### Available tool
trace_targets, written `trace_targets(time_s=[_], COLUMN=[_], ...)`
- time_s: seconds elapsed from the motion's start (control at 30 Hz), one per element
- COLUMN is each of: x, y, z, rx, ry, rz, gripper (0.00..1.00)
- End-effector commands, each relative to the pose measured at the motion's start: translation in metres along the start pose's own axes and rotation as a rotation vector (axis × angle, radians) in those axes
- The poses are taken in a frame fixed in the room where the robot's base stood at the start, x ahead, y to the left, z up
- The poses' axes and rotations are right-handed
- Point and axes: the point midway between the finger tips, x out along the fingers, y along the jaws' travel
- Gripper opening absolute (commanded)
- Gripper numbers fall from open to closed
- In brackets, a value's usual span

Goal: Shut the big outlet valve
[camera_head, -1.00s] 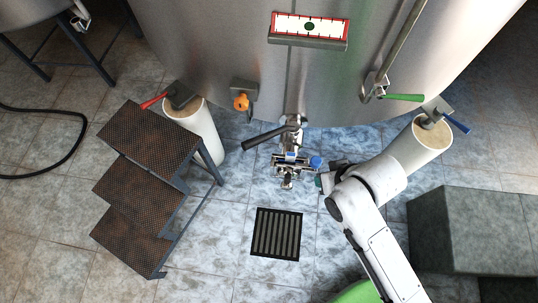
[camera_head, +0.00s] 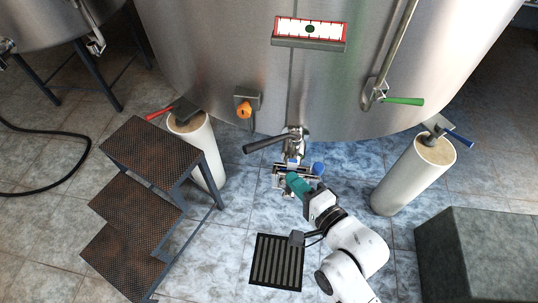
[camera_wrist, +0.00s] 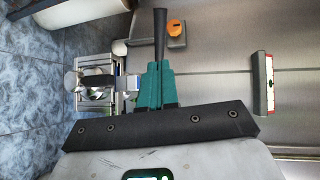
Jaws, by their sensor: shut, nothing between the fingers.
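The big outlet valve (camera_head: 294,143) sits low at the middle front of the tank. Its dark lever (camera_head: 266,143) points left, across the pipe. In the wrist view the lever (camera_wrist: 160,35) stands up behind my fingertips, and the metal outlet fittings (camera_wrist: 97,92) are left of them. My gripper (camera_head: 297,184) has teal fingers, shut and empty, in front of the outlet and below the lever in the picture. The fingers also show in the wrist view (camera_wrist: 156,85) and overlap the lever's lower part. I cannot tell whether they touch it.
A blue knob (camera_head: 318,168) is right of the outlet. An orange knob (camera_head: 244,109) is on the tank at left. Red (camera_head: 158,113), green (camera_head: 403,101) and blue (camera_head: 458,140) handles flank it. Steps (camera_head: 150,155) stand left, a grey block (camera_head: 475,255) right. A floor drain (camera_head: 276,262) lies below.

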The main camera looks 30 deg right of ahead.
Motion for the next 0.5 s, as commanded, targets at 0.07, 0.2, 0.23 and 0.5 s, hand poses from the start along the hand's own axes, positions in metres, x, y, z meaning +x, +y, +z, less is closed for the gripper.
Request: trace_targets(time_s=[0.07, 0.2, 0.23, 0.5], x=[0.015, 0.042, 0.047, 0.094], y=[-0.001, -0.001, -0.001, -0.001], z=[0.000, -0.001, -0.001, 0.000], rx=[-0.003, -0.003, -0.004, -0.004], ry=[0.000, 0.000, 0.000, 0.000], rz=[-0.002, 0.000, -0.001, 0.000], gripper=[0.00, 0.00, 0.00, 0.00])
